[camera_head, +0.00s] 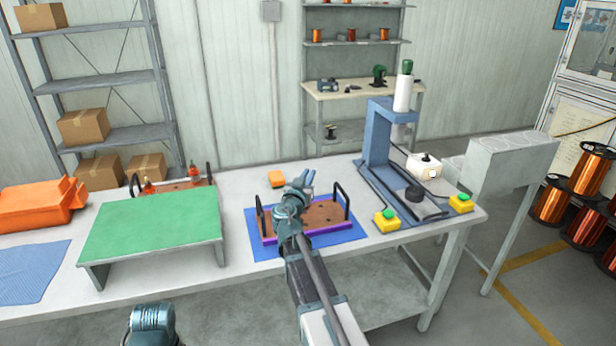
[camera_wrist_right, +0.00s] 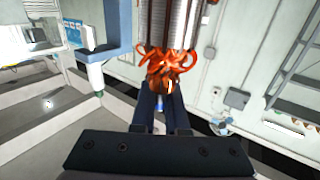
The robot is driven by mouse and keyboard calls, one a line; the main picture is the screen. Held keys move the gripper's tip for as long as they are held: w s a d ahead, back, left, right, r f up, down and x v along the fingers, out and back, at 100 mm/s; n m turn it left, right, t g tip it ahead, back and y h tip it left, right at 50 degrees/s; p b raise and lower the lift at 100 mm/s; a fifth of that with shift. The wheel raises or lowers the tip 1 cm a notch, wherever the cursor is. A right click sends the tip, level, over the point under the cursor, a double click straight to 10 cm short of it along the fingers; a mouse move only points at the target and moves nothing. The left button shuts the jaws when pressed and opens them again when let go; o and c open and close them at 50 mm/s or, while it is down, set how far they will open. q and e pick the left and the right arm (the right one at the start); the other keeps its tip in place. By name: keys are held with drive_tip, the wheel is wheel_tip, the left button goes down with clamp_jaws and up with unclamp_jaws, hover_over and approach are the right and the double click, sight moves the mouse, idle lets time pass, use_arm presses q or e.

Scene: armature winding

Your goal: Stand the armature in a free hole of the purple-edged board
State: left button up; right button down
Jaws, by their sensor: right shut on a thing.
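The purple-edged board (camera_head: 326,229) lies on a blue mat, with a brown top, small dark holes and a black handle at each end. My right gripper (camera_head: 304,182) is over its back part, and my arm hides part of the board. In the right wrist view my right gripper (camera_wrist_right: 162,112) is shut on the armature (camera_wrist_right: 168,62), which has a grey ribbed core and orange copper windings. I cannot make out the armature in the head view. A piece of my left arm shows at the bottom edge, but its gripper is out of view.
A blue press (camera_head: 378,135) and yellow button boxes (camera_head: 387,220) stand to the right. A green-topped stand (camera_head: 150,236) is left, with another handled board (camera_head: 188,184) behind it. A small orange item (camera_head: 276,178) lies behind the mat (camera_head: 345,238).

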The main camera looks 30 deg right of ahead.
drive_tip(key=shift+f+b, duration=2.15)
drive_tip(key=shift+f, duration=0.2)
drive_tip(key=shift+f+b, duration=1.1)
drive_tip(key=c, duration=0.8)
unclamp_jaws()
drive_tip(key=shift+c, duration=0.2)
drive_tip(key=shift+s+a, duration=0.1)
drive_tip(key=v, duration=1.3)
drive_tip(key=shift+s+a, duration=0.2)
drive_tip(key=shift+a, duration=0.05)
